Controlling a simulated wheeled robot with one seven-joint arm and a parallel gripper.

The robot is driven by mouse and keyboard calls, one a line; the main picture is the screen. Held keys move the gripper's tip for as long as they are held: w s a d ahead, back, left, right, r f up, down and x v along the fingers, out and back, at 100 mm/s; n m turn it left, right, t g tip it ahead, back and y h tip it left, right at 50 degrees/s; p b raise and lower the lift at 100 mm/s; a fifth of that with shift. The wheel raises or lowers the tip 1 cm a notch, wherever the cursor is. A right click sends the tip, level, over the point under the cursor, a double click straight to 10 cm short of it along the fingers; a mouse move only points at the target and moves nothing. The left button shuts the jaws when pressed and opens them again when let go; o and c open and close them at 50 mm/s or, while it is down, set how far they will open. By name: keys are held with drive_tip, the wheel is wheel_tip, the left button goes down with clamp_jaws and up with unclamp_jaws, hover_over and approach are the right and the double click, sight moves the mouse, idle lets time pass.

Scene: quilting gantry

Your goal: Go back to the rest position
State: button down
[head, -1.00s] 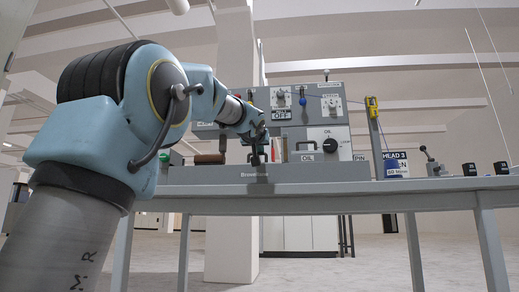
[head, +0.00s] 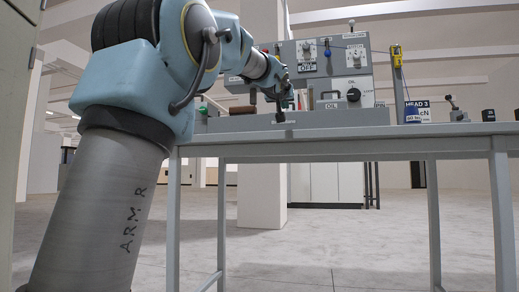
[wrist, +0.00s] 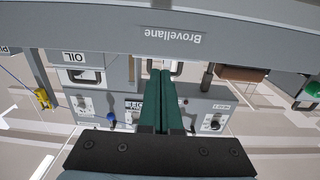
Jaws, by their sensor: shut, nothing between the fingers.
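My gripper (head: 279,108) hangs at the end of my blue arm, in front of the control panel (head: 310,60) and close to the front ledge of the bench (head: 330,120). In the wrist view, my gripper (wrist: 164,74) shows its two green fingers pressed together with nothing between them. They point at the grey ledge marked Brovellane (wrist: 175,36), which appears upside down. In the head view my gripper is small and dark, and its fingertips are hard to make out. I cannot tell whether they touch the ledge.
A brown roller (head: 243,109) lies left of my gripper. A yellow device (head: 396,52) on a post, a HEAD 3 sign (head: 417,108) and a lever (head: 455,108) stand to the right. The floor in front is clear.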

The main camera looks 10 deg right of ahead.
drive_tip(key=w+a+f+n+g+y+p, duration=0.1)
drive_tip(key=w+a+f+g+y+p, duration=0.2)
drive_tip(key=a+f+p, duration=0.65)
drive_tip(key=s+a+f+n+g+y+p, duration=0.1)
drive_tip(key=s+a+f+g, duration=0.2)
drive_tip(key=f, duration=0.5)
drive_tip(key=s+a+f+g+y+p, duration=0.1)
drive_tip(key=s+a+f+y+p, duration=0.1)
drive_tip(key=a+f, duration=0.5)
drive_tip(key=s+a+f+n+g+p, duration=0.1)
drive_tip(key=s+a+f+g+p, duration=0.3)
drive_tip(key=s, duration=0.5)
drive_tip(key=s+a+f+g+y+p, duration=0.1)
drive_tip(key=s+a+f+p, duration=0.15)
drive_tip(key=s+f, duration=0.45)
drive_tip(key=s+a+f+n+g+p, duration=0.1)
drive_tip(key=s+a+f+g+p, duration=0.3)
drive_tip(key=s, duration=0.6)
wheel_tip(320, 180, up, 38)
drive_tip(key=w+t+p, duration=0.1)
drive_tip(key=p, duration=3.4)
drive_tip(key=shift+a+p, duration=0.15)
drive_tip(key=shift+p, duration=0.2)
drive_tip(key=shift+w, duration=0.1)
